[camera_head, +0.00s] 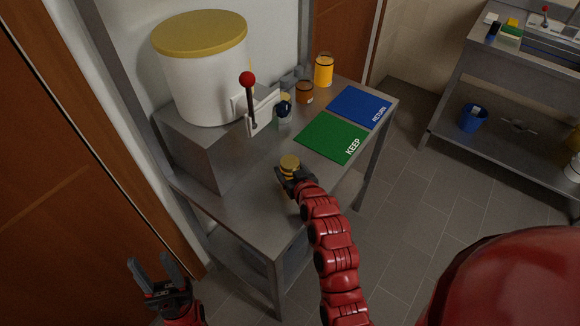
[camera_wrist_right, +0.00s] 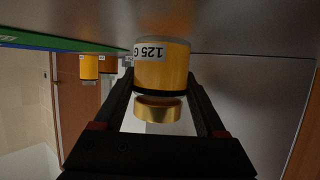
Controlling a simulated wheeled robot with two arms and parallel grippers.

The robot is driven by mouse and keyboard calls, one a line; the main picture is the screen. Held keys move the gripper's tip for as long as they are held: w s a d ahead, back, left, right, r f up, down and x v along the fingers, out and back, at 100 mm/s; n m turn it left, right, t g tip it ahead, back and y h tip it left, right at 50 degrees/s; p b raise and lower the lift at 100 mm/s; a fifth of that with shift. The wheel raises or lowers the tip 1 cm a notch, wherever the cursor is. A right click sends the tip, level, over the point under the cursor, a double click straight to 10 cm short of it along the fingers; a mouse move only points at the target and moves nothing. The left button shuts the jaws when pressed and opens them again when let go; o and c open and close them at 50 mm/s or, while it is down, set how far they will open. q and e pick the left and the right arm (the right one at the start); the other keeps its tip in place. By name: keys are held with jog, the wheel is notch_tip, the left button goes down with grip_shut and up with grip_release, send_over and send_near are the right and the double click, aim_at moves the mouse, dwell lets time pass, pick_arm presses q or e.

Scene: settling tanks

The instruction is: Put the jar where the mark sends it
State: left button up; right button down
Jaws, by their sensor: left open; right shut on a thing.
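A jar (camera_head: 289,164) with a gold lid and orange-yellow contents is between the fingers of my right gripper (camera_head: 291,178), over the near part of the steel table. In the right wrist view the jar (camera_wrist_right: 162,70) appears upside down, with a white label that reads "125 G", partly cut off. I cannot tell whether its base touches the table. A green mat marked KEEP (camera_head: 331,137) and a blue mat marked RETURN (camera_head: 360,106) lie side by side at the far end, both bare. My left gripper (camera_head: 157,276) is open and empty, left of the table's front.
A large white tank (camera_head: 200,80) with a yellow lid stands on a grey block (camera_head: 195,140) at the left. Another bench (camera_head: 500,110) stands right.

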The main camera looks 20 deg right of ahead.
jog(key=shift+f, duration=0.1)
jog(key=shift+f, duration=0.2)
grip_release()
jog(key=shift+r, duration=0.1)
